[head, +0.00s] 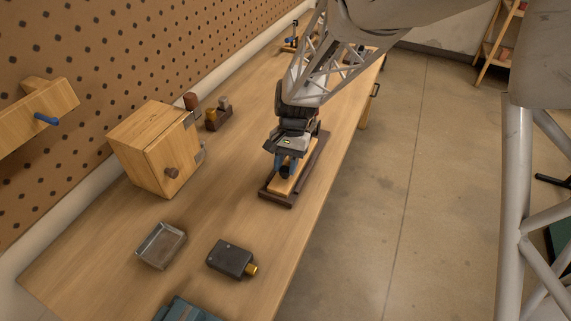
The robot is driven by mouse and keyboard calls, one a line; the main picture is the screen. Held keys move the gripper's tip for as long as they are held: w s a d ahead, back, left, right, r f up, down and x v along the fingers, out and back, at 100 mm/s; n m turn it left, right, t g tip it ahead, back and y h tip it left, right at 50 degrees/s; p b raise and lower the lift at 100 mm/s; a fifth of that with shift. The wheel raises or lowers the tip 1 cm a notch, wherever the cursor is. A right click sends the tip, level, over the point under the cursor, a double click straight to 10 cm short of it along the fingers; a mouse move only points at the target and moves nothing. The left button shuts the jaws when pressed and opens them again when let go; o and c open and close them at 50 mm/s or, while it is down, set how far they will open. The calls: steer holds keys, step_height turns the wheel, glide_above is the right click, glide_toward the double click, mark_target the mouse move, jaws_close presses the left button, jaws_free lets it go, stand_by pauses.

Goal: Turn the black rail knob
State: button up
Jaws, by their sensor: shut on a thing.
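The black rail knob (285,172) is a small dark piece on a rail fixture (280,197). The fixture has a light wooden strip in a dark brown base and lies on the bench near its right edge. My gripper (287,164) points down over the fixture from above, its blue fingers shut on the knob. The gripper body covers the far part of the fixture and part of the knob, so the knob's angle cannot be told.
A wooden box (155,150) with a brown knob stands to the left, with a small dark holder (218,115) behind it. A metal tray (161,245) and a dark block with a yellow end (231,258) lie nearer. A pegboard wall (120,50) bounds the left. Bench between box and fixture is clear.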

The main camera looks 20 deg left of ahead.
steer(key=shift+m, duration=0.6)
steer(key=o, duration=0.9)
steer(key=shift+o, duration=0.2)
steer(key=shift+r, duration=0.15)
steer(key=v, duration=0.7)
steer(key=shift+d+r, duration=0.2)
steer(key=shift+r, duration=0.1)
steer(key=shift+w+d, duration=0.1)
steer(key=shift+w, duration=0.05)
